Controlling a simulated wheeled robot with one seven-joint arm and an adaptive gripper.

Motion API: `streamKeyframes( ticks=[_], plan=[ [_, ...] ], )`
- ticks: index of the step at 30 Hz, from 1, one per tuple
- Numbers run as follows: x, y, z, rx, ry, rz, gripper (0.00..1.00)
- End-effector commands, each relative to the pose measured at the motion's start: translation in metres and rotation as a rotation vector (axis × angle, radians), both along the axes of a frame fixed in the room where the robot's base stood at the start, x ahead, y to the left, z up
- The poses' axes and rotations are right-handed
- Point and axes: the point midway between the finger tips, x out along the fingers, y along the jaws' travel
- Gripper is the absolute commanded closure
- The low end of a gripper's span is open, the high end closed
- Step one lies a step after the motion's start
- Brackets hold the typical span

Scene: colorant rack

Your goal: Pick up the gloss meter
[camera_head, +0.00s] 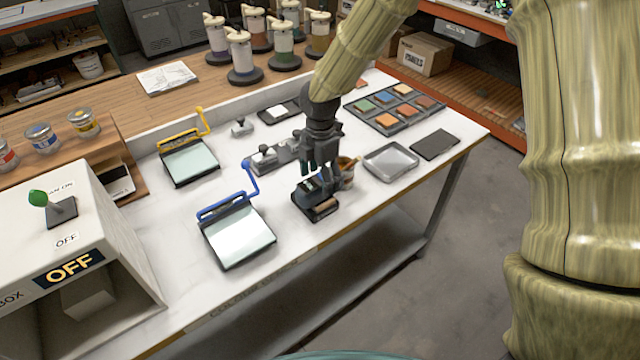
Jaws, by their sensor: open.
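A small black device (316,207) with a tan roll-like part on its front stands on the white table near its front edge; it looks like the gloss meter, though its make-up is too small to be sure. My gripper (320,180) hangs over it from above, pointing down. Its fingers are open and overlap the back of the device in this view. I cannot tell whether they touch it. Part of the device's top is hidden by the fingers.
A cup with brushes (347,168) stands close behind and right of the gripper. A blue-handled panel (238,240) lies to the left, a yellow-handled one (190,162) behind it. A grey tray (391,160) and a dark pad (435,144) lie to the right.

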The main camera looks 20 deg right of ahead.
Motion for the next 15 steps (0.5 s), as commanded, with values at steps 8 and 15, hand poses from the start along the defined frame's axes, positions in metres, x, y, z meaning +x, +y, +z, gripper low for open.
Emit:
streamKeyframes(
  ticks=[8,15],
  plan=[
    [0.000,0.000,-0.019,-0.001,-0.001,0.001,0.27],
    [0.000,0.000,-0.020,0.000,-0.002,0.001,0.27]
  ],
)
